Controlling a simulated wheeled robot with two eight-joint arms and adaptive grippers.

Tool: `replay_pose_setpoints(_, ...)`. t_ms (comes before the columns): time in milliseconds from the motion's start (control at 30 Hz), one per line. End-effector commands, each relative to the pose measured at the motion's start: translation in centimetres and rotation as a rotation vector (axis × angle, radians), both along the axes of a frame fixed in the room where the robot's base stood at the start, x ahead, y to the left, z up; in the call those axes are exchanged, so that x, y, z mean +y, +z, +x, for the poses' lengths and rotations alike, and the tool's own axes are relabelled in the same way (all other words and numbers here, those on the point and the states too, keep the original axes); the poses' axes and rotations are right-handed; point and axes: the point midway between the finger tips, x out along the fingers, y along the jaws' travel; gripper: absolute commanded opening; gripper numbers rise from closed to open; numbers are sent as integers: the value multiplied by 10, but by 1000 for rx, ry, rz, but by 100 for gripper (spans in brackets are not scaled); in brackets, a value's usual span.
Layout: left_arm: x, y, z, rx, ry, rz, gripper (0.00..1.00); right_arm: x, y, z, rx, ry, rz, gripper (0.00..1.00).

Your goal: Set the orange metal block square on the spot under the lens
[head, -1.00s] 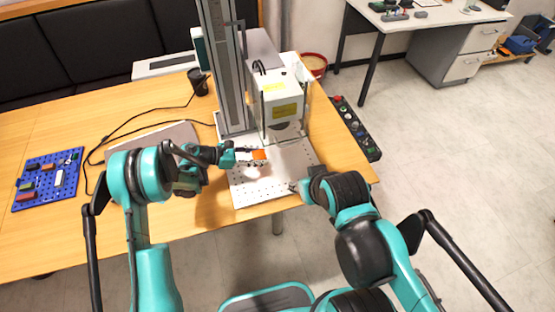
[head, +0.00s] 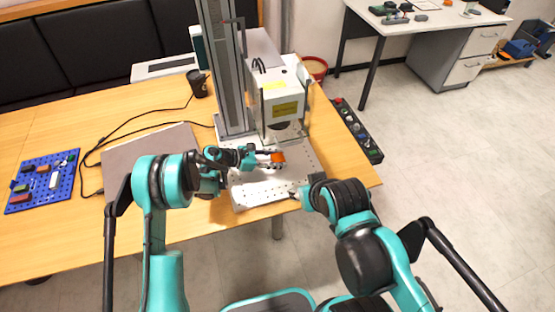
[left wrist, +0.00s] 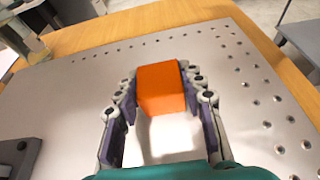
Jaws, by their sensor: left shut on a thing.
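The orange metal block (head: 278,157) is between the fingertips of my left gripper (head: 272,158), over the perforated metal plate. In the left wrist view the block (left wrist: 161,88) sits between the two fingers (left wrist: 163,100), and its front face and top show. The gripper is shut on it. I cannot tell for sure whether the block touches the plate (left wrist: 240,60). The white laser head with its lens (head: 278,110) is above and just behind the block. My right gripper (head: 297,190) is near the plate's right front edge; its fingers are too small to read.
The tall column (head: 229,70) stands behind the plate. A blue pegboard (head: 40,182) with small blocks, a grey laptop-like slab (head: 150,150) and a black cup (head: 197,83) are on the table at left. A dark control strip (head: 357,130) lies along the right edge.

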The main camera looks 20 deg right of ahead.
Motion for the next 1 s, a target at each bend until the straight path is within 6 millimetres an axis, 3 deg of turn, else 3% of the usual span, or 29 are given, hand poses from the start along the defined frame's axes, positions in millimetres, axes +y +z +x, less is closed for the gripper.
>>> replay_pose_setpoints(67,0,-4,0,0,0,-1,2,0,-4,0,0,0,0,40)
replay_pose_setpoints(100,0,-3,0,0,0,0,49,0,-3,0,0,0,0,40)
replay_pose_setpoints(167,0,-2,0,0,0,0,60,0,-2,0,0,0,0,40)
replay_pose_setpoints(567,3,4,0,1,1,0,60,0,3,0,0,0,0,40)
replay_pose_setpoints(1000,87,38,-2,1,4,0,60,0,26,0,0,0,0,40)
